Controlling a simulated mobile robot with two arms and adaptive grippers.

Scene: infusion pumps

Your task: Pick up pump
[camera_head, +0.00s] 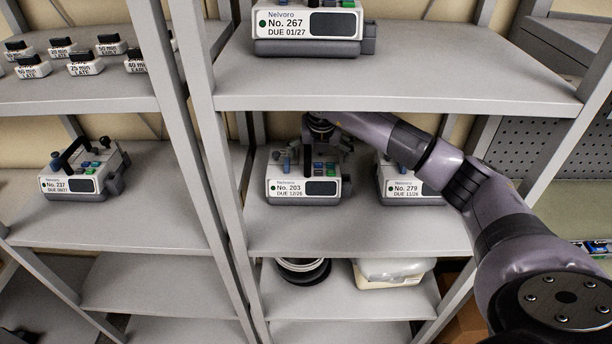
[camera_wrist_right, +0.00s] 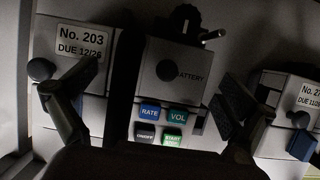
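Pump No. 203 (camera_head: 290,188), white and grey with blue and green buttons, stands upright on the middle shelf. It also shows in the right wrist view (camera_wrist_right: 175,75), with its label at the left and its RATE, VOL, ON/OFF and START buttons in the middle. My right gripper (camera_head: 322,150) reaches in over its top from the right. In the right wrist view the two fingers are wide apart, one at the left and one at the right, with part of the pump between them. I cannot tell whether they touch it. My left gripper is out of view.
Pump No. 279 (camera_head: 408,190) stands close to the right, partly behind my right arm. Pump No. 267 (camera_head: 305,22) is on the shelf above (camera_head: 400,88). Pump No. 237 (camera_head: 82,178), with a black handle, stands on the left rack. Free shelf lies before No. 203.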

